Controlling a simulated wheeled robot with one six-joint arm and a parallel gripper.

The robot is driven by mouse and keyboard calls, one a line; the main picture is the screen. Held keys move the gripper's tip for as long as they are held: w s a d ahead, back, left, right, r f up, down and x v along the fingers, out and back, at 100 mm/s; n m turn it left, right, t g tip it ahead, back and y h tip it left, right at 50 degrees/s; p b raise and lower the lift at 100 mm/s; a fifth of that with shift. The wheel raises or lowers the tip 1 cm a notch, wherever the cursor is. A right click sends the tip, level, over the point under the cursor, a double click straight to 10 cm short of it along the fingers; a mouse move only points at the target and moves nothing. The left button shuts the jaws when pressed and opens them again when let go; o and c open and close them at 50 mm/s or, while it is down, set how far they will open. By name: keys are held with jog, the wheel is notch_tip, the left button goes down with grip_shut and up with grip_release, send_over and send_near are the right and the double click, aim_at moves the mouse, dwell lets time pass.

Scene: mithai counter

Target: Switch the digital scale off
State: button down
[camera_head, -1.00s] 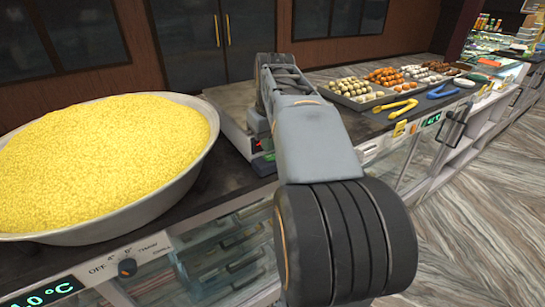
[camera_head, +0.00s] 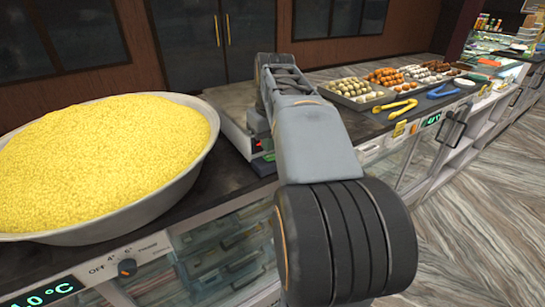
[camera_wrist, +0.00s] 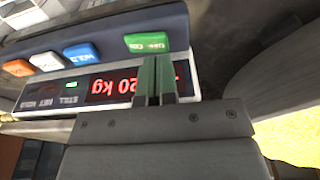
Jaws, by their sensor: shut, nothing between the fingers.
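The digital scale (camera_head: 233,131) stands on the counter beside the big basin, partly hidden by my arm in the head view. In the wrist view its front panel appears upside down, with a lit red display (camera_wrist: 112,86) reading 20 kg at its visible end. A green on/off button (camera_wrist: 147,42) sits in a row with a blue hold button (camera_wrist: 81,52), a white one (camera_wrist: 46,61) and an orange one (camera_wrist: 17,67). My gripper (camera_wrist: 156,60) is shut and empty, its tips right at the green button's edge and covering part of the display. Contact cannot be told.
A wide basin of yellow sweets (camera_head: 100,226) stands close left of the scale. Sweet trays (camera_head: 357,103), yellow tongs (camera_head: 396,108) and blue tongs (camera_head: 443,92) lie to the right.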

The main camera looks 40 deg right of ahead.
aim_at(268, 157)
jog(key=shift+f+b, duration=0.8)
jog(key=shift+f, duration=0.2)
dwell(0.8)
jog(key=shift+r, duration=0.15)
notch_tip(268, 157, up, 7)
jog(key=p, duration=0.6)
dwell(0.5)
jog(key=s+a+f+t+b, duration=0.1)
jog(key=s+a+f+b, duration=0.1)
jog(key=a+f, duration=0.6)
jog(key=s+a+f+n+t+b, duration=0.1)
jog(key=s+a+f+t+b, duration=0.1)
jog(key=s+a+f, duration=0.3)
jog(key=a+f, duration=0.4)
jog(key=a, duration=0.1)
jog(key=shift+f, duration=0.2)
jog(key=shift+w, duration=0.1)
